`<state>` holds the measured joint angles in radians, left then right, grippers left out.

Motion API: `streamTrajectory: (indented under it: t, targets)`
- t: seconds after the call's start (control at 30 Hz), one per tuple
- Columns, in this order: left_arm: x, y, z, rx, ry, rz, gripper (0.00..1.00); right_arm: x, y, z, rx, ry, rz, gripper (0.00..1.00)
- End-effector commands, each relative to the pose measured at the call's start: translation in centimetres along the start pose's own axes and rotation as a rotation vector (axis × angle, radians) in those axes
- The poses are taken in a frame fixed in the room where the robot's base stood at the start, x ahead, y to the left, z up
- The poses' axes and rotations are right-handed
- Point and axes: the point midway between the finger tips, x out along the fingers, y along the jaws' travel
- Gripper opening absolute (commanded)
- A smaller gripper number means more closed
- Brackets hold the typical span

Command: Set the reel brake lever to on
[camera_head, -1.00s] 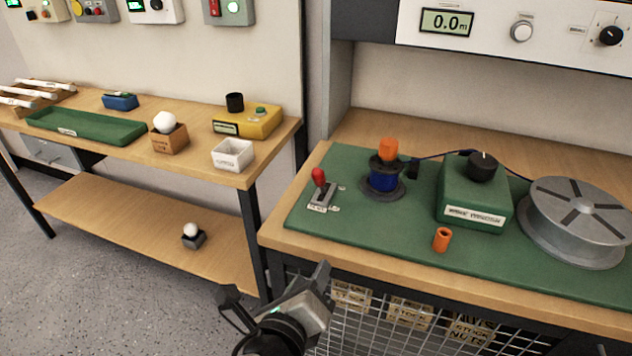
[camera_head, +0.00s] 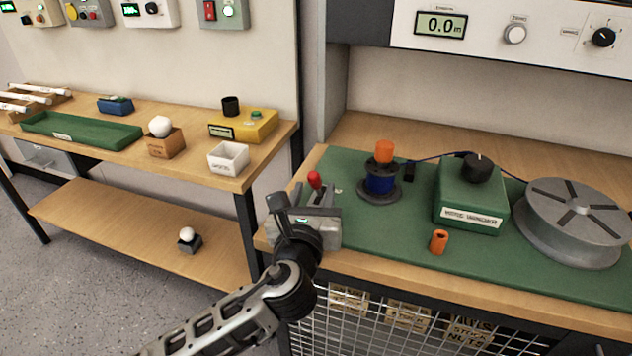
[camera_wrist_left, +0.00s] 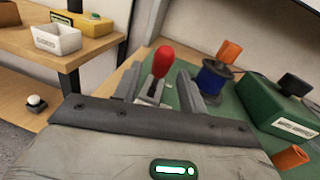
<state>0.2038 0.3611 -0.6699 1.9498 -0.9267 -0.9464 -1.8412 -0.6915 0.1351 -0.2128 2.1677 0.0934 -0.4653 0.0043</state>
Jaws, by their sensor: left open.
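The reel brake lever (camera_head: 314,180) has a red knob and stands on a small plate at the left end of the green mat (camera_head: 345,160). In the left wrist view its red knob (camera_wrist_left: 163,60) shows between my two fingers, a little beyond them. My left gripper (camera_head: 303,200) is open and empty, just in front of the lever. It hides most of the lever's base and its label. In the left wrist view the gripper's fingers (camera_wrist_left: 160,88) stand on either side of the lever, apart from the knob. My right gripper is not in view.
Right of the lever stand a blue wire reel (camera_head: 380,183) with an orange top, a green measuring box (camera_head: 468,200), an orange sleeve (camera_head: 439,242) and a large grey drum (camera_head: 572,222). A second table (camera_head: 215,178) with trays stands at the left.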

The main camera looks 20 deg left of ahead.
Motion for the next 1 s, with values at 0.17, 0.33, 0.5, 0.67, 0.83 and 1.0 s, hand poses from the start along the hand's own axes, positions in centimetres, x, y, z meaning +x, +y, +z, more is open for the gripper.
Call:
streamTrajectory:
  t: [0.17, 0.33, 0.5, 0.67, 0.83, 1.0]
  targets:
    - [2.5, 0.0, 0.0, 0.000, -0.001, 0.001, 0.41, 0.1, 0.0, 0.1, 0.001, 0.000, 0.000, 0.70]
    - [3.4, 0.0, 0.0, -0.001, 0.000, -0.001, 0.41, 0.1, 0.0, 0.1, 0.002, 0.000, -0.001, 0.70]
    - [3.5, 0.0, 0.0, -0.001, 0.000, -0.001, 0.41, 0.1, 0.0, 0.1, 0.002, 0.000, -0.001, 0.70]
    - [3.5, 0.0, 0.0, -0.001, 0.001, 0.000, 0.25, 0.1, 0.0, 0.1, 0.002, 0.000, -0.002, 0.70]
    - [3.4, 0.0, 0.0, -0.001, 0.001, 0.000, 0.00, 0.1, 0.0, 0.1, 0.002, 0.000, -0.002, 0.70]
    - [3.7, 0.0, 0.1, 0.001, 0.007, 0.002, 0.00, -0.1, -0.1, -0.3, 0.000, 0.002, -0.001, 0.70]
